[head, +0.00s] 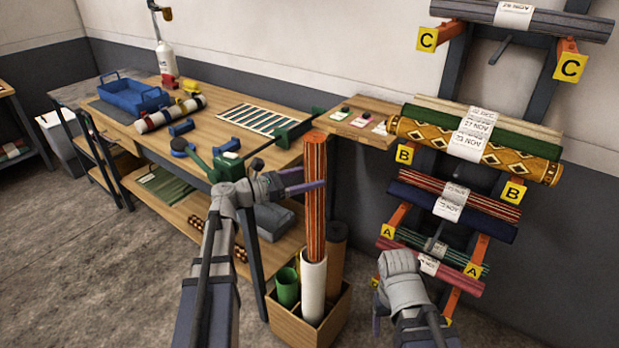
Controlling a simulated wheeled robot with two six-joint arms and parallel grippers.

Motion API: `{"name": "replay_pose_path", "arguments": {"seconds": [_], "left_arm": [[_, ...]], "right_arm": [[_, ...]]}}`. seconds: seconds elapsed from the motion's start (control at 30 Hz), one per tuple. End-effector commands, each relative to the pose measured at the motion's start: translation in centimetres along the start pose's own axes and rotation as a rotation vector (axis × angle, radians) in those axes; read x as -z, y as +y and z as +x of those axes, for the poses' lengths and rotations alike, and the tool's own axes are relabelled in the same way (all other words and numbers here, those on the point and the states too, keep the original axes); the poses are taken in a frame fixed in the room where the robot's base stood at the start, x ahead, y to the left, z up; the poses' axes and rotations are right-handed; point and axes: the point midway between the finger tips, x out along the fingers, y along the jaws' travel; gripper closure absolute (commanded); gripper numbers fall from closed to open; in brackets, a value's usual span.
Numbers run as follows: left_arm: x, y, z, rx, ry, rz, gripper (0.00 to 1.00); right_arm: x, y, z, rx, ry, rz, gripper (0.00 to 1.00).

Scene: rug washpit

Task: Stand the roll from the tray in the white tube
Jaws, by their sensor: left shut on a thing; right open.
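An orange-red striped roll (315,215) stands upright in line with the white tube (313,290). Its lower end meets the tube's mouth; how deep it sits inside cannot be seen. My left gripper (305,187) is shut on the roll around its middle, above the tube. A blue tray (135,98) lies on the workbench at the back left, with no roll visible in it. My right gripper (377,307) is low at the right of the tube, apart from it, and looks empty and open.
The tube stands in a wooden box (330,327) with a green tube (287,287) and a brown roll (336,245). A rack at the right holds several labelled rolls (472,140). The workbench (205,105) carries a striped bolster (170,113) and small tools.

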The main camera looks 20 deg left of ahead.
Motion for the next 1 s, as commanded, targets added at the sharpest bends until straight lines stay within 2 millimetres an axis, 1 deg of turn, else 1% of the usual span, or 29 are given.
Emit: {"name": "replay_pose_path", "arguments": {"seconds": [0.03, 1.0], "left_arm": [[0.7, 0.0, 0.0, 0.000, -0.002, -0.001, 1.00], [7.8, 0.0, 0.0, 0.000, -0.002, -0.001, 1.00]], "right_arm": [[0.1, -0.1, 0.8, 0.000, 0.000, 0.000, 0.35], [0.5, -0.8, 7.8, 0.000, 0.000, 0.000, 0.35]]}}
